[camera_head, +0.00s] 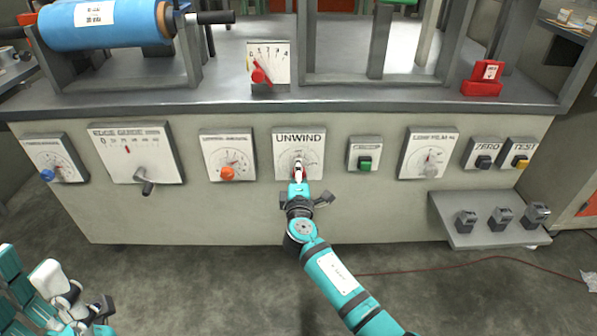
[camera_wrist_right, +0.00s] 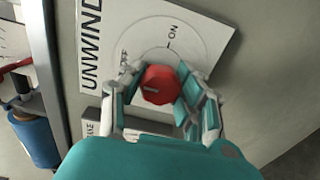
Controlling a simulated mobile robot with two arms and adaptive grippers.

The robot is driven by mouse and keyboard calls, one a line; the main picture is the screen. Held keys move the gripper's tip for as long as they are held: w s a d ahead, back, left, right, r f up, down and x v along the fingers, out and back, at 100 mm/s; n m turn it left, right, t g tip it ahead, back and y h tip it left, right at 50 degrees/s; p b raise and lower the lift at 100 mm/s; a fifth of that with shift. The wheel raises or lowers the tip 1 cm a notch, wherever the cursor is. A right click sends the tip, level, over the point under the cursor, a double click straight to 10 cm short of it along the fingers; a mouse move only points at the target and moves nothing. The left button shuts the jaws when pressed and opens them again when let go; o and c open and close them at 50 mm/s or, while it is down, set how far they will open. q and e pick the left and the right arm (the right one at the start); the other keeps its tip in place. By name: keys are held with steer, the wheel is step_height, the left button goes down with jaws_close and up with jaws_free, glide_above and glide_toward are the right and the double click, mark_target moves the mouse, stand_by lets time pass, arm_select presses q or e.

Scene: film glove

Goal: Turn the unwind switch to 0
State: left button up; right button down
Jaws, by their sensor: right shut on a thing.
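The unwind switch plate (camera_head: 313,141) is on the front panel of the machine, marked UNWIND. Its red knob (camera_wrist_right: 160,85) shows clearly in the right wrist view, with an ON mark on the plate beside it. My right gripper (camera_head: 298,172) reaches up to the plate; its fingers (camera_wrist_right: 155,98) are shut around the red knob. In the head view the gripper hides most of the knob. The 0 mark cannot be made out. My left gripper (camera_head: 100,308) is low at the left edge of the head view, away from the panel; its finger state is unclear.
Left of the switch are an orange-knob dial (camera_head: 228,173) and the edge guide panel (camera_head: 136,150). To the right are a green button (camera_head: 364,163) and a grey-knob dial (camera_head: 430,170). A shelf with grey blocks (camera_head: 487,236) juts out lower right. A blue roll (camera_head: 98,25) sits above.

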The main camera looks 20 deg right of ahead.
steer(key=c, duration=0.9)
jaws_free()
steer(key=shift+o, duration=0.2)
steer(key=v, duration=1.2)
